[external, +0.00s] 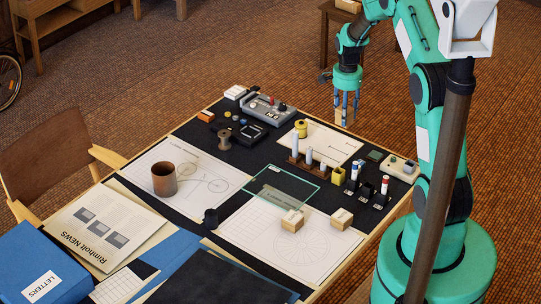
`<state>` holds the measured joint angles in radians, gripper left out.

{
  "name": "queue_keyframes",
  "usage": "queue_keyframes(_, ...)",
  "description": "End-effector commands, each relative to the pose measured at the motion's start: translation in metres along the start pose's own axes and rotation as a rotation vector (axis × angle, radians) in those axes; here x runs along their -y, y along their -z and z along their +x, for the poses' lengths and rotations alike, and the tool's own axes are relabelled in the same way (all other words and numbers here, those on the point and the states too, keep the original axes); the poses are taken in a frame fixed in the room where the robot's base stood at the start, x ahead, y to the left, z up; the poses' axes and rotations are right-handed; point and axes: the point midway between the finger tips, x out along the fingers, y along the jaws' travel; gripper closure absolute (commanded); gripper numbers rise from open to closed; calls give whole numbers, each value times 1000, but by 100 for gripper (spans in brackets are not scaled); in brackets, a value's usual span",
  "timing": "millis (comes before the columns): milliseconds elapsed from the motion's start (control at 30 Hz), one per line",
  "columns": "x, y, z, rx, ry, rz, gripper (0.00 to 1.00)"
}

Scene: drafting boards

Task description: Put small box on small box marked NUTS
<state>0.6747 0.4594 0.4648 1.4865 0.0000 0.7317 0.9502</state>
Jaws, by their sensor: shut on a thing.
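My gripper (346,106) hangs pointing down above the far right part of the drafting board. It is shut on a small pale wooden box (344,118), partly hidden by the fingers. Two other small wooden boxes with white labels rest on the white grid sheet at the near right: one on the left (292,220) and one on the right (341,218). They stand apart from each other, and their label text is too small to read. My gripper is well behind and above both.
A green-edged clear plate (279,187) lies behind the left labelled box. A rack with white cylinders (309,157), a yellow cup (338,176) and several marker holders (364,194) stand between my gripper and the labelled boxes. A brown cup (164,180) stands left.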

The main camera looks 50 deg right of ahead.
Motion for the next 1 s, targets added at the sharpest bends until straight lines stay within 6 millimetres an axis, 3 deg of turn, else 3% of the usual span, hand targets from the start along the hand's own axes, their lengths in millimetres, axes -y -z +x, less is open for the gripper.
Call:
queue_keyframes(67, 1, 1, -20, -3, 4, 0, 100)
queue_keyframes(367, -31, -51, -28, -1, 1, -7, 100)
queue_keyframes(1000, -146, -184, -40, -1, 1, -21, 100)
